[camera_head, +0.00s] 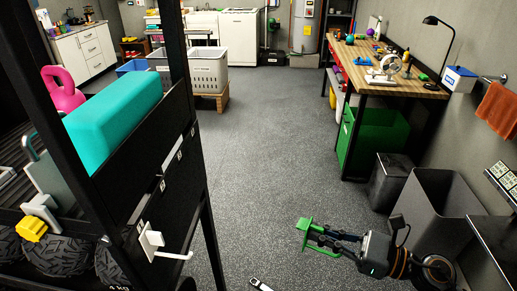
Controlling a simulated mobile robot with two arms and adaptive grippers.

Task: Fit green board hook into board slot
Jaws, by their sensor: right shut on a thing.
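My right gripper (331,239) reaches in from the lower right, above the floor. It is shut on the green board hook (307,228), which sits at its fingertips and points away to the left. The black board (180,201) is on the side of the rack at left, with several small pale slots along it. A white hook (153,241) is fitted low on that board, its peg sticking out to the right. The green hook is well apart from the board, with open floor between.
The black rack (201,181) holds a teal block (113,105), a pink kettlebell (63,90) and dark tyre-like rounds. At right are a grey bin (433,205), a green crate (372,138) and a wooden workbench (400,85). The middle floor is clear.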

